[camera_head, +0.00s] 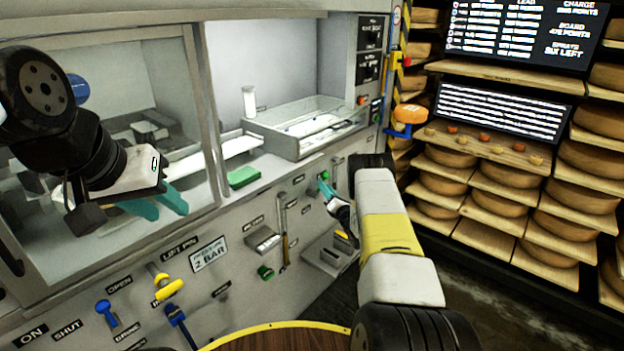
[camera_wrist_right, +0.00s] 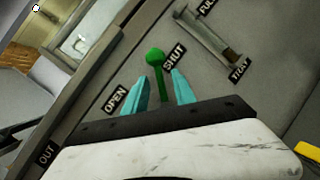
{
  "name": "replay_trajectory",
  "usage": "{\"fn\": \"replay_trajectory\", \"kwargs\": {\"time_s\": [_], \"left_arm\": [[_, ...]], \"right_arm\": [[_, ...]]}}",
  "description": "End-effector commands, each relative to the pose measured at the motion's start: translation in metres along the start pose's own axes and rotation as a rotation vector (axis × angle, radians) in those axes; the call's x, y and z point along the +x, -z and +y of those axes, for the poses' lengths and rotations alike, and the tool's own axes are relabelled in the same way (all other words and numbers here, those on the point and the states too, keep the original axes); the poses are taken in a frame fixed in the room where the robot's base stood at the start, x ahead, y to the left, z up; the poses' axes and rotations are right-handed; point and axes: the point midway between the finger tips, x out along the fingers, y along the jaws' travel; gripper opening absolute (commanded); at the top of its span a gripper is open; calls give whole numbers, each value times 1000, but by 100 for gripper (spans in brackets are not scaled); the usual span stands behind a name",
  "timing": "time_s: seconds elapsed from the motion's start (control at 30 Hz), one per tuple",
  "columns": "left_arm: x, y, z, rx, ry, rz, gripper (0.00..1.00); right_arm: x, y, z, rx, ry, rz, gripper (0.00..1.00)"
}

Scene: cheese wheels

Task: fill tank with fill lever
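A lever with a round green knob (camera_wrist_right: 155,57) stands on the grey panel in the right wrist view, between labels reading OPEN and SHUT. I cannot read a label naming it as the fill lever. My right gripper (camera_wrist_right: 160,88) is open, its teal fingers on either side of the lever's stem; I cannot tell whether they touch it. In the head view the green knob (camera_head: 324,175) shows just past the right gripper (camera_head: 322,187). My left gripper (camera_head: 169,214) is open and empty in front of the glass at left. I cannot tell which container is the tank.
A gauge-like slot (camera_wrist_right: 208,38) sits beside the green lever. A yellow lever (camera_head: 168,288) and blue levers (camera_head: 107,314) stick out of the panel lower left. A green block (camera_head: 243,177) lies on the ledge near a clear-walled tray (camera_head: 290,148). Cheese shelves (camera_head: 485,238) stand at right.

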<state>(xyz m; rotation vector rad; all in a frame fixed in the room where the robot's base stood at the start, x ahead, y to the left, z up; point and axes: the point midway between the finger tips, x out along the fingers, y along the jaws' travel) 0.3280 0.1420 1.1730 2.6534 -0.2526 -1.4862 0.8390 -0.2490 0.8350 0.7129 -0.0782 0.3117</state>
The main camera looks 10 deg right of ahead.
Motion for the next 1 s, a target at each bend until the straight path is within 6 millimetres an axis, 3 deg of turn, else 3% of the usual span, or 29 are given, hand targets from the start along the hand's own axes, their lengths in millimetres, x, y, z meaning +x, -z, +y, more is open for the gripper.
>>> {"fn": "replay_trajectory", "kwargs": {"time_s": [0.1,0.3,0.67,0.83,1.0], "left_arm": [[0,0,0,0,0,0,36],[0,0,0,0,0,0,36],[0,0,0,0,0,0,36],[0,0,0,0,0,0,36],[0,0,0,0,0,0,36]], "right_arm": [[-20,0,-1,1,3,1,32],[-39,0,0,0,0,0,32],[-40,-2,1,3,2,0,32],[-17,-36,13,90,62,0,32],[13,-102,44,317,204,-13,32]]}}
